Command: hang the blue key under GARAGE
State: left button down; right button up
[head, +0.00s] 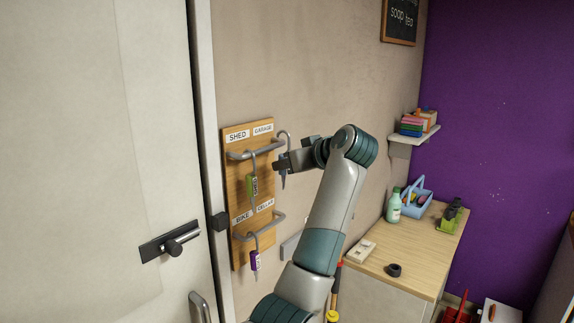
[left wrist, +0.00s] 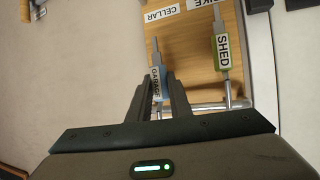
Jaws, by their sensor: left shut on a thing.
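The wooden key board (head: 235,190) carries the labels SHED, GARAGE, BIKE and CELLAR. The GARAGE label (head: 263,128) is at its upper right, above the right part of the upper rail (head: 241,155). My left gripper (head: 281,165) is at the board's right side, shut on the blue key (head: 284,179). In the left wrist view the blue key's GARAGE tag (left wrist: 156,83) sits between the fingertips. The key's grey hook curves up by the rail's right end; I cannot tell whether it rests on the rail. My right gripper is out of view.
A green SHED key (head: 252,186) hangs from the upper rail, left of my gripper. A purple key (head: 254,260) hangs from the lower rail (head: 263,228). A door with a black handle (head: 172,242) stands left. A wooden-topped cabinet (head: 425,245) holds several items at right.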

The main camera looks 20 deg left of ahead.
pick_arm(q)
jog(key=shift+w+a+f, duration=0.1)
jog(key=shift+a+f, duration=0.1)
jog(key=shift+a, duration=0.1)
jog(key=shift+w+a+f, duration=0.15)
jog(key=shift+a+f, duration=0.1)
jog(key=shift+a, duration=0.1)
dwell(0.3)
